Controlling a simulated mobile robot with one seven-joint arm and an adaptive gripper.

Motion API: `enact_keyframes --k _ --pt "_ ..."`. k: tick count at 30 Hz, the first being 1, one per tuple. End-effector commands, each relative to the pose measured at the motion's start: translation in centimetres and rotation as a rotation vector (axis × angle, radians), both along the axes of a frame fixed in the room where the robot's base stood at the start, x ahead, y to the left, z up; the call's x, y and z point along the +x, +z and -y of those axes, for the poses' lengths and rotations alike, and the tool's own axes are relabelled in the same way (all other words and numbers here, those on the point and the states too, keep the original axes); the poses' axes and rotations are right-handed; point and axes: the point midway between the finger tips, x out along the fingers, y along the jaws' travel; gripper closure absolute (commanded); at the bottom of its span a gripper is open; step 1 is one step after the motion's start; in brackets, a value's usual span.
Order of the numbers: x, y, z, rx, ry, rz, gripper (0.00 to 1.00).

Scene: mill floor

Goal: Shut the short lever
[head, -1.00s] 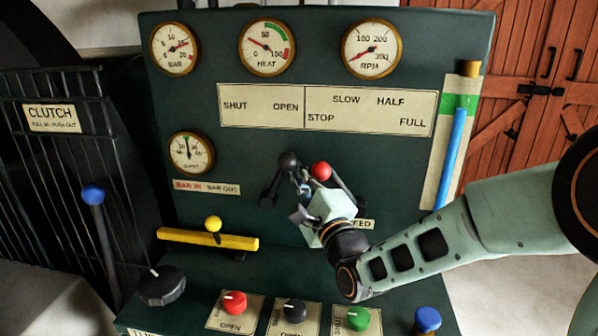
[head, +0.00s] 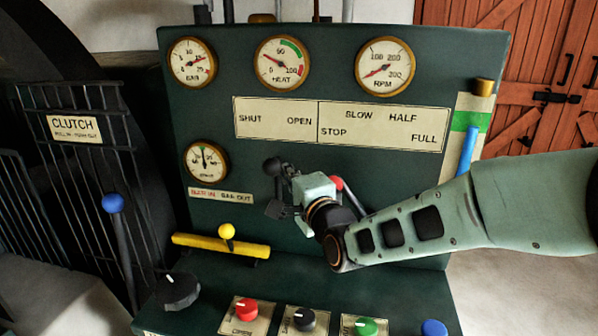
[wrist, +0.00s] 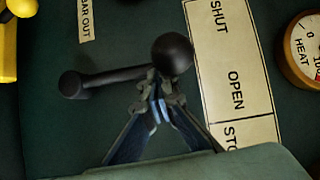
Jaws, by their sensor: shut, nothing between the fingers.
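The short lever has a black ball knob (head: 272,166) and a dark shaft. In the wrist view its knob (wrist: 172,54) is just beyond my fingertips, and its shaft runs left to a round pivot end. The knob lies between the SHUT and OPEN words of the label plate (head: 275,120), and the lever leans slightly to the SHUT side. My gripper (wrist: 157,82) is shut and empty, with its fingertips on the OPEN side of the shaft, close below the knob. Whether they touch it is unclear. In the head view my gripper (head: 287,176) hides part of the shaft.
A red-knobbed lever (head: 337,183) is partly hidden behind my gripper. A yellow bar with a yellow knob (head: 227,231) is at lower left. Several coloured knobs (head: 247,309) line the ledge below. Gauges (head: 384,66) sit above the label plate.

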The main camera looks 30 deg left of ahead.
Motion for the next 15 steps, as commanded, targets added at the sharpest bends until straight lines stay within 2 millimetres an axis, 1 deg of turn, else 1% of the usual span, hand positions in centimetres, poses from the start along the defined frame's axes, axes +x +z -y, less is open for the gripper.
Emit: enact_keyframes --k 2,9,12,15 --pt "-0.4 0.5 -1.0 -0.064 0.003 0.024 1.0" --pt "-1.1 0.3 -3.2 -0.233 0.003 0.077 1.0" --pt "-1.3 0.1 -3.8 -0.285 0.003 0.093 1.0" --pt "-1.4 -0.1 -4.3 -0.282 0.001 0.09 1.0"
